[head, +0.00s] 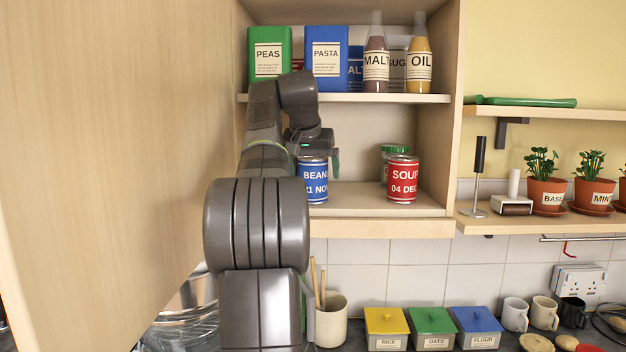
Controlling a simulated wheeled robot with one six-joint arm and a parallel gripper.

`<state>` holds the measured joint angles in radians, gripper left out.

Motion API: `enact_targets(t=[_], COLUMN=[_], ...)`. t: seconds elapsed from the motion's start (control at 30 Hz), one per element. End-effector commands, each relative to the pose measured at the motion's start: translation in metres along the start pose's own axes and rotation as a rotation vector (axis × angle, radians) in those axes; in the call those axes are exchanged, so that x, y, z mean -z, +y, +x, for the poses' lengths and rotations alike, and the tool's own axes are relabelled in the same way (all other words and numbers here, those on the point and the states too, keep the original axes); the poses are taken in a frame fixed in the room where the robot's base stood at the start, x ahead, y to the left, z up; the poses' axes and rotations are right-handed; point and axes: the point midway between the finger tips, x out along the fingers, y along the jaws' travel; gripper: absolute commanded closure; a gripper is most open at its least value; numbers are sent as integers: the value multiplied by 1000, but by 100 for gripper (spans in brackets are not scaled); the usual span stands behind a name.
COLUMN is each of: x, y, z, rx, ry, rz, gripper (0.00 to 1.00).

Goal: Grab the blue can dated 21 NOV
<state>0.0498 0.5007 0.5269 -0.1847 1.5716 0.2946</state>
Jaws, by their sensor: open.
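The blue can (315,180) stands upright on the lower cupboard shelf. Its label reads BEANS and what looks like 21 NOV, with the left edge of the text cut off by my arm. My gripper (326,149) is just above and behind the can's top in the picture, partly hidden by my own wrist. It is open. I cannot tell whether it touches the can. A red can (403,180) marked SOUP, 04 DEC stands to the right on the same shelf.
A green-lidded jar (391,151) stands behind the red can. The upper shelf (350,98) holds boxes and bottles close above my arm. The cupboard's right wall (438,150) and open door (110,130) flank the space. Shelf room is free between the cans.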

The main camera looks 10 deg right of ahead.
Motion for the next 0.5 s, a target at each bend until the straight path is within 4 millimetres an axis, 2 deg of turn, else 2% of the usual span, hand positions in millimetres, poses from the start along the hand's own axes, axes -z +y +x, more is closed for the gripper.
enact_targets(t=[0.27, 0.5], x=[0, 0], y=[0, 0], z=[4, 4], rx=[1, 0], ry=[1, 1], rz=[0, 1], gripper=[9, 55])
